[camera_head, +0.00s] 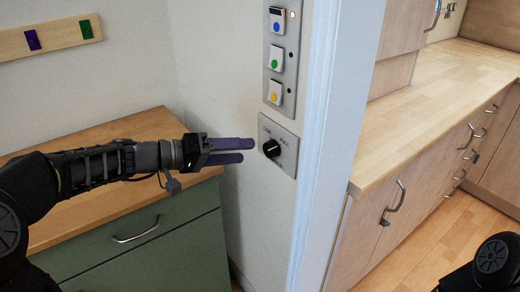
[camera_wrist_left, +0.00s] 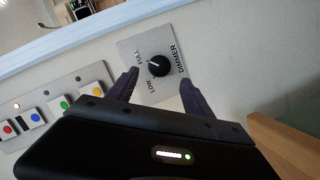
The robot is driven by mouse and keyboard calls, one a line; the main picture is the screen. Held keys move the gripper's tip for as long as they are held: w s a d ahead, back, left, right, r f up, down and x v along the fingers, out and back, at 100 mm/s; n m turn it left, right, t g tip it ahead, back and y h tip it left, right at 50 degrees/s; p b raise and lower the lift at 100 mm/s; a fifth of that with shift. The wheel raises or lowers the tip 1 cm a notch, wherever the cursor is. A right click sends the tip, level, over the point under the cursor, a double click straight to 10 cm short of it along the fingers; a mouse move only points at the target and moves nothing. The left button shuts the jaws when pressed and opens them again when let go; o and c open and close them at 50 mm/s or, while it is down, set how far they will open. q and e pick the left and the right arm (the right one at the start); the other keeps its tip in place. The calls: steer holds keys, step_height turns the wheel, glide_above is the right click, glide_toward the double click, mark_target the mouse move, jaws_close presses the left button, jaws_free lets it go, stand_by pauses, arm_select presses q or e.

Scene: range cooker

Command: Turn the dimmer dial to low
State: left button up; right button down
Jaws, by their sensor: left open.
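The dimmer dial (camera_head: 271,148) is a round black knob on a silver wall plate (camera_head: 287,162) near the doorway edge. In the left wrist view, the dial (camera_wrist_left: 159,66) has a white mark that appears to point toward the word FULL, with LOW and DIMMER also printed around it. My left gripper (camera_head: 247,150) has purple fingers and is open, just left of the dial in the head view. In the left wrist view, its fingers (camera_wrist_left: 160,80) stand on either side of the dial, and no contact is clear. My right gripper is not in view.
A switch panel (camera_head: 283,50) with blue, green and yellow buttons sits directly above the dial plate. A white door frame (camera_head: 328,130) stands just right. A green cabinet with a wooden top (camera_head: 150,135) lies below my left arm. A wooden counter (camera_head: 440,95) runs beyond the frame.

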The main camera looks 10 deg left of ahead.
mark_target(267, 150)
arm_select(q)
steer(key=x, duration=0.6)
steer(key=shift+p, duration=0.35)
steer(key=shift+c, duration=0.3)
jaws_close()
